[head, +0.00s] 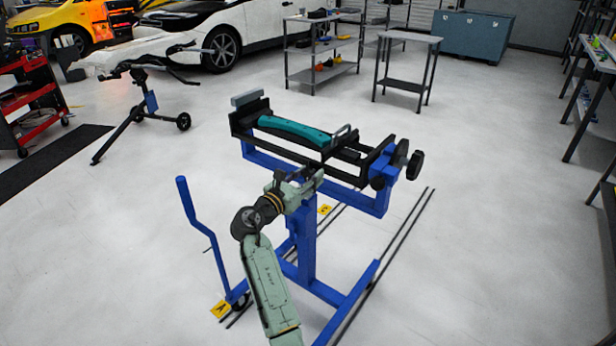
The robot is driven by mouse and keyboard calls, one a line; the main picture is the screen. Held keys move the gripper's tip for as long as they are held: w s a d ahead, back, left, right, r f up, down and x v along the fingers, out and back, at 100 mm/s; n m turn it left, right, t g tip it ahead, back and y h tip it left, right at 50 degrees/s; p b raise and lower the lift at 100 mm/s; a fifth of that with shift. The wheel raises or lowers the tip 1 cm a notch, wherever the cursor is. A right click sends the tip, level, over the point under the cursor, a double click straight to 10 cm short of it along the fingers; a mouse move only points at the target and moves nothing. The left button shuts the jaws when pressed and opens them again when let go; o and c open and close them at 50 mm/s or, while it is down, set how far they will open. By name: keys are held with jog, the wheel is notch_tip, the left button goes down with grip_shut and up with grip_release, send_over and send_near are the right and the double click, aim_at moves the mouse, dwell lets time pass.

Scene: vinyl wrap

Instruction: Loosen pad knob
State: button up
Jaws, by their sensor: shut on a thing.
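A blue stand (308,238) carries a black clamp frame (250,146) with a teal part (293,130) lying along it. My gripper (317,177) reaches the front rail of the frame, near its middle. It is shut on a small part there, which I take to be the pad knob; the fingers hide most of it. A large black knob (415,165) sticks out at the frame's right end. A smaller round black knob (378,183) sits at the front right corner. Both are apart from my gripper.
A blue lever (200,235) rises left of the stand, near a yellow floor marker (220,308). Dark rails (400,230) run along the floor. A grey shelf (322,55) and a small table (408,45) stand behind. The floor around the stand is mostly clear.

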dwell(0.4)
jog(key=o, duration=1.2)
jog(key=v, duration=1.2)
